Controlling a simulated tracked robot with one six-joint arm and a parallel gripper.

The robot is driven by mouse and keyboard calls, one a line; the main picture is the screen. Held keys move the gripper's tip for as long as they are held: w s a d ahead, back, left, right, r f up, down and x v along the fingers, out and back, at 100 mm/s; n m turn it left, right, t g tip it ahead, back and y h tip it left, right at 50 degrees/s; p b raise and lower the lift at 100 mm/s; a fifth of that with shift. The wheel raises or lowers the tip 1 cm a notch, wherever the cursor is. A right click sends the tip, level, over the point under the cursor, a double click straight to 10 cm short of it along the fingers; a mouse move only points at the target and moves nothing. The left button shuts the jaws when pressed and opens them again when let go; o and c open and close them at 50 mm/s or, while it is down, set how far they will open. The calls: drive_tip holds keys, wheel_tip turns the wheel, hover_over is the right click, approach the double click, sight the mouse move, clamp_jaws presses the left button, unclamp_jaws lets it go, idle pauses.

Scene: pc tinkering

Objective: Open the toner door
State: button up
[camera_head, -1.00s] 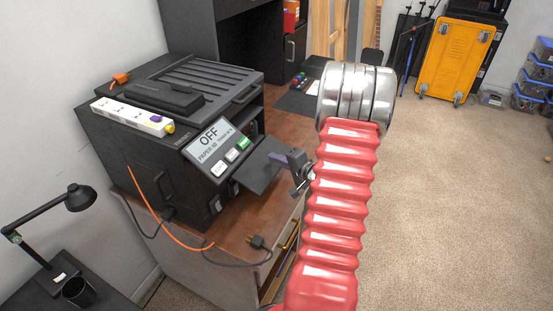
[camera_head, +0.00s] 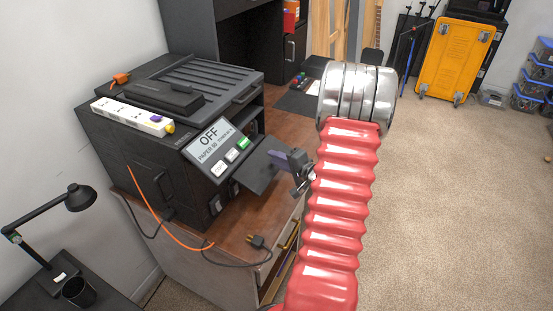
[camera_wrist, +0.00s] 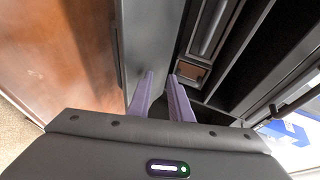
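The black printer (camera_head: 130,150) stands on a wooden cabinet, with its screen (camera_head: 212,150) reading OFF. A dark flat panel (camera_head: 258,174) sticks out from its front. I cannot tell for certain which panel is the toner door. My gripper (camera_head: 274,158) is beside the printer's front, near this panel, and my red arm hides part of the area. In the wrist view, the purple fingers (camera_wrist: 160,76) are a little apart, with nothing visibly held. They point at a grey panel (camera_wrist: 145,35) beside dark slots; contact cannot be told.
A power strip (camera_head: 132,117) lies on top of the printer. An orange cable (camera_head: 160,218) and a black plug (camera_head: 257,242) lie on the wooden cabinet (camera_head: 215,265). A desk lamp (camera_head: 78,198) stands at the left. The carpet on the right is open.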

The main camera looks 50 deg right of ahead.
drive_tip(key=v, duration=1.3)
drive_tip(key=shift+s, duration=0.3)
drive_tip(key=shift+f, duration=0.1)
drive_tip(key=s+a+n+g+y, duration=0.2)
drive_tip(key=a+g+y, duration=0.25)
drive_tip(key=a, duration=0.65)
drive_tip(key=s+a+n+g+y, duration=0.25)
drive_tip(key=a+g, duration=0.25)
drive_tip(key=a, duration=0.6)
drive_tip(key=a+r+n+h, duration=0.5)
drive_tip(key=a+r+n, duration=0.8)
drive_tip(key=a+r, duration=0.3)
drive_tip(key=a, duration=0.3)
drive_tip(key=shift+w+a+r+t, duration=0.15)
drive_tip(key=shift+w+a+t, duration=0.1)
drive_tip(key=shift+w+t, duration=0.1)
